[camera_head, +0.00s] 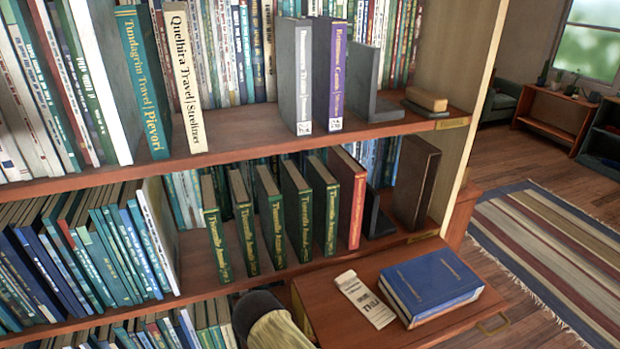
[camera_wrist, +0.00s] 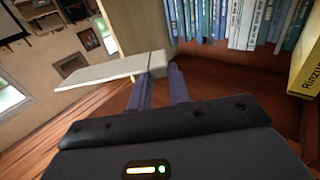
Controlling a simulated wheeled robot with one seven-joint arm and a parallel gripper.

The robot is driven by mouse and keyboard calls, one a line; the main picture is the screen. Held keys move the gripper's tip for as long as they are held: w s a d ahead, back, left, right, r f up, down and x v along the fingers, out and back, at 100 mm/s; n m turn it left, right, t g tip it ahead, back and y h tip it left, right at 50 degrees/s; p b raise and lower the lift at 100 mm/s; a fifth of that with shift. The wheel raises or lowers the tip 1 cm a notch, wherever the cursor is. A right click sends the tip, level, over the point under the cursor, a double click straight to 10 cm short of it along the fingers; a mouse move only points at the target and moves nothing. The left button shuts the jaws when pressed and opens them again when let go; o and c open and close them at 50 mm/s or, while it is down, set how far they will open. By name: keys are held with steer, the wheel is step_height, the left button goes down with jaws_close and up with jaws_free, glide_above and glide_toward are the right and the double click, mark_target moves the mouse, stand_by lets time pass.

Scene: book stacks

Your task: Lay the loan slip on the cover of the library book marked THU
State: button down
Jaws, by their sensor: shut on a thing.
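In the wrist view my gripper (camera_wrist: 160,72) is shut on the small block end of a pale, flat strip that looks like the loan slip (camera_wrist: 100,73). The strip sticks out to the left of the fingers, and no print shows on it. In the head view a blue book (camera_head: 432,280) lies flat on a small wooden table (camera_head: 318,290), cover up. The fingers and the held strip cannot be made out in the head view.
Shelves (camera_head: 240,144) full of upright books stand behind and left of the table. A dark bookend (camera_head: 374,85) stands on the upper shelf. In the wrist view a yellow book (camera_wrist: 306,60) is close at the right, with blue books (camera_wrist: 245,22) behind. A striped rug (camera_head: 560,250) lies right.

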steer(key=shift+s+a+r+m+g+h, duration=0.1)
steer(key=shift+s+r+m+g+h, duration=0.3)
steer(key=shift+m+g+h, duration=0.3)
steer(key=shift+f, duration=0.1)
steer(key=shift+w+f+n+t+y, duration=0.35)
steer(key=shift+f+n+y, duration=0.55)
steer(key=shift+y, duration=0.55)
steer(key=shift+w+f+n+t+y, duration=0.2)
steer(key=shift+f+n+t+y, duration=0.35)
steer(key=shift+n+y, duration=0.7)
steer(key=shift+w+f+n+t+y, duration=0.3)
steer(key=shift+f+n+y, duration=0.55)
steer(key=shift+y, duration=0.75)
steer(key=shift+f, duration=0.1)
steer(key=shift+s, duration=0.15)
